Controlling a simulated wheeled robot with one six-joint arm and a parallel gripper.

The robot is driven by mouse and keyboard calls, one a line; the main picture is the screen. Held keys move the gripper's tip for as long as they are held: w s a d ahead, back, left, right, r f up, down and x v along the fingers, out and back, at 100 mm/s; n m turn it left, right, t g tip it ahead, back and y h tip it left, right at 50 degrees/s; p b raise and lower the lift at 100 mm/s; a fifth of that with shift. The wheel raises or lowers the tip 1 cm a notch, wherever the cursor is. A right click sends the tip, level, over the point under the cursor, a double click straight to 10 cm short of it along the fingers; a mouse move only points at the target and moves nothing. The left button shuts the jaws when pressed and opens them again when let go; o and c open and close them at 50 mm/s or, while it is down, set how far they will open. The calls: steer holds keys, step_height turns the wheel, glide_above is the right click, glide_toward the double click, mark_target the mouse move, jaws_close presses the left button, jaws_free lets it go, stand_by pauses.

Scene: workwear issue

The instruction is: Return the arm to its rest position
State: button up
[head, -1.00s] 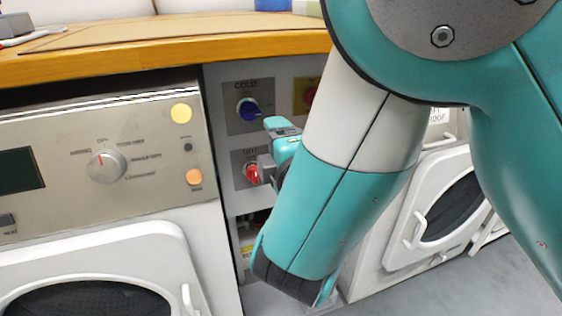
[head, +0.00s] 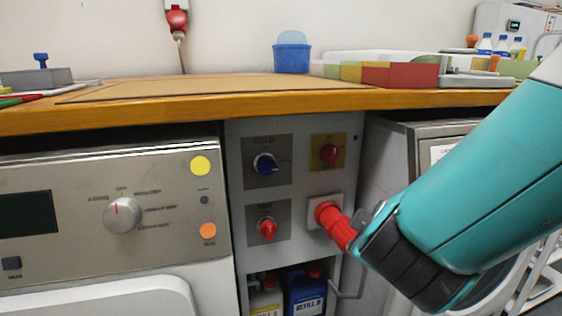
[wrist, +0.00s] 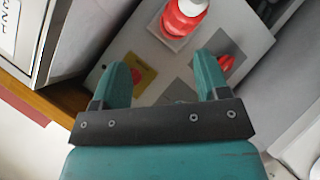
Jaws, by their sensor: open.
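My arm (head: 480,190) reaches in from the right in the head view, and its bend hides my gripper there. In the wrist view my gripper (wrist: 161,72) is open, with nothing between its fingers. That view looks toward the control panel, roughly upside down. A red knob on a yellow plate (wrist: 140,75) shows beside the left finger. Another red knob (wrist: 226,63) shows beside the right finger, and a red plug (wrist: 185,15) shows above. Whether the fingers touch the panel cannot be told, though they appear apart from it.
The panel carries a blue COLD knob (head: 265,164) and a lower red knob (head: 267,229). A machine (head: 120,205) stands left. The wooden worktop (head: 200,110) above holds a blue tub (head: 292,58) and coloured bins (head: 400,75). Refill containers (head: 305,290) stand below the panel.

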steer(key=s+a+r+m+g+y, duration=0.1)
steer(key=s+r+m+g+y, duration=0.15)
steer(key=s+g, duration=0.55)
steer(key=s+r+m+g+y, duration=0.15)
steer(key=s+g+y, duration=0.25)
steer(key=s, duration=0.8)
step_height(320, 180, up, 38)
steer(key=n+p, duration=0.1)
steer(key=p, duration=3.7)
steer(key=shift+s+a, duration=0.15)
steer(key=shift+s, duration=0.25)
steer(key=shift+o, duration=0.2)
steer(key=shift+h, duration=0.25)
